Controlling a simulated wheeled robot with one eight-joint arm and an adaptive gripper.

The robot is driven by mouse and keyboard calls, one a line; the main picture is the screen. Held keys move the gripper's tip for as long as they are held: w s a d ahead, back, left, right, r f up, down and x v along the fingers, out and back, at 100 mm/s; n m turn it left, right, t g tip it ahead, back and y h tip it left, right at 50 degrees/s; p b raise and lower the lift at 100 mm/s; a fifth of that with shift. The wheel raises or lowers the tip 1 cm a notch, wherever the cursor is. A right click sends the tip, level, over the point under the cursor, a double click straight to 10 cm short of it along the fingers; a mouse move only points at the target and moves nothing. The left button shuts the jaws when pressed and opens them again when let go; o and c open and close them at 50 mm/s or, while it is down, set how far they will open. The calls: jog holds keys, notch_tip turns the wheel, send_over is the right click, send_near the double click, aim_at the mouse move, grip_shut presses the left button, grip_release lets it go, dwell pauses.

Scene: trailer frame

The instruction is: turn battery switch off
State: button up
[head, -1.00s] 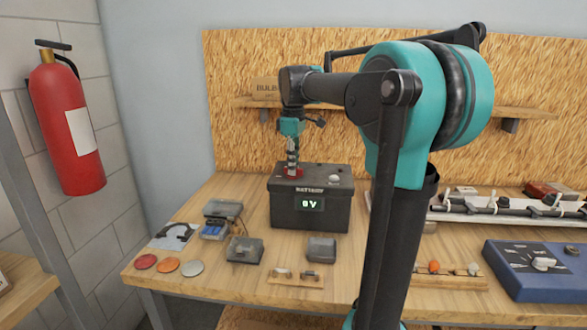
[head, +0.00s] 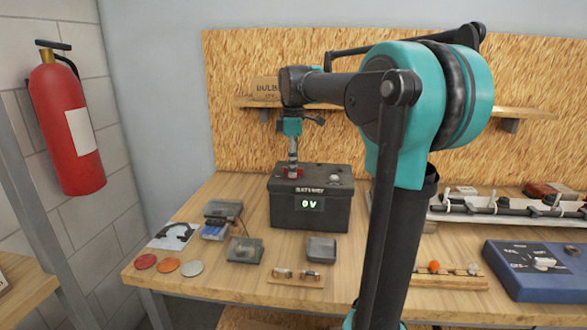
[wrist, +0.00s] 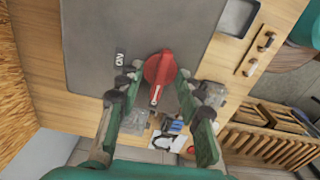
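The battery (head: 311,210) is a dark box on the bench, and its display (head: 309,203) reads "0V". The red switch knob (head: 292,172) sits on its top. In the wrist view the knob (wrist: 160,68) has a pale pointer line aimed toward the bottom of the picture. The printed word "ON" (wrist: 120,57) lies to its left. My gripper (wrist: 158,80) points down over the knob, fingers apart, one tip on each side of it. Small gaps seem to show; I cannot tell whether either tip touches. My gripper (head: 292,160) hides part of the knob in the head view.
A pale round part (head: 335,177) is on the battery's top, right of the knob. Small boxes and coloured discs (head: 168,264) lie on the bench (head: 215,285) in front and left. A blue tester box (head: 540,270) stands right. A shelf (head: 365,106) runs behind.

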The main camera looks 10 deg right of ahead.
jog(key=shift+r, duration=3)
